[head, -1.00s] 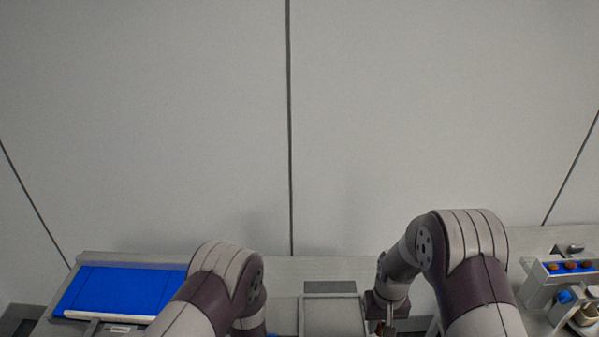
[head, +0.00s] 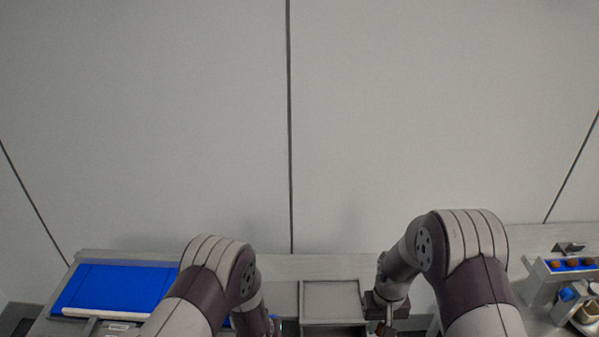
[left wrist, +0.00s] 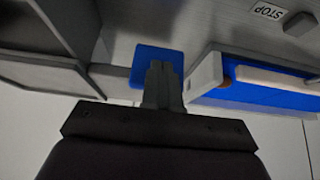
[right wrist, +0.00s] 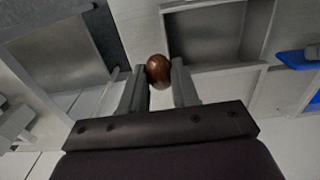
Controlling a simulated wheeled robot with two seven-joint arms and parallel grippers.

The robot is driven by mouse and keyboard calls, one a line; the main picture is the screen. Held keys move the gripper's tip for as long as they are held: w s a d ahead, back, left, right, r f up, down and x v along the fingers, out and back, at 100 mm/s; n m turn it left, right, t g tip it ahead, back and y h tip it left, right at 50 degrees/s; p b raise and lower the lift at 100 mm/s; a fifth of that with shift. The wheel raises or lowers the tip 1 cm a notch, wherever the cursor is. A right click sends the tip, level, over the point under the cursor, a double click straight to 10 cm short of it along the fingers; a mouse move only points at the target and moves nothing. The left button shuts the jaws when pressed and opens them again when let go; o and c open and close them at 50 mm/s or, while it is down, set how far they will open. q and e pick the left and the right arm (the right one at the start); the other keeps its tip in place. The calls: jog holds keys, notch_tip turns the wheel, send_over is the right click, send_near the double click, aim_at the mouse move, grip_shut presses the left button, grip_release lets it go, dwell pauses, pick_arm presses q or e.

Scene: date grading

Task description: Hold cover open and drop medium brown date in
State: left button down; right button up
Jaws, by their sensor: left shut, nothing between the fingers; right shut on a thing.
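My right gripper (right wrist: 158,82) is shut on a glossy brown date (right wrist: 158,70), held at its fingertips beside a grey framed box. In the head view the right gripper (head: 386,327) is at the bottom edge, right of the grey cover (head: 331,291). The cover appears raised, with a dark gap under its front edge. My left gripper (left wrist: 161,80) is shut and empty, in front of a blue tab (left wrist: 143,55); whether they touch I cannot tell. The blue tab also shows in the right wrist view (right wrist: 293,59). The left fingertips are hidden in the head view.
A blue belt or tray (head: 115,290) lies at the left of the bench. A blue-floored rack (head: 568,266) with several brown dates stands at the far right, above small cups. A STOP label (left wrist: 268,12) shows in the left wrist view. A plain wall stands behind.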

jog(key=a, duration=0.9)
notch_tip(320, 180, down, 7)
jog(key=shift+w+a+r, duration=0.2)
jog(key=shift+w+a, duration=0.15)
jog(key=o, duration=1.3)
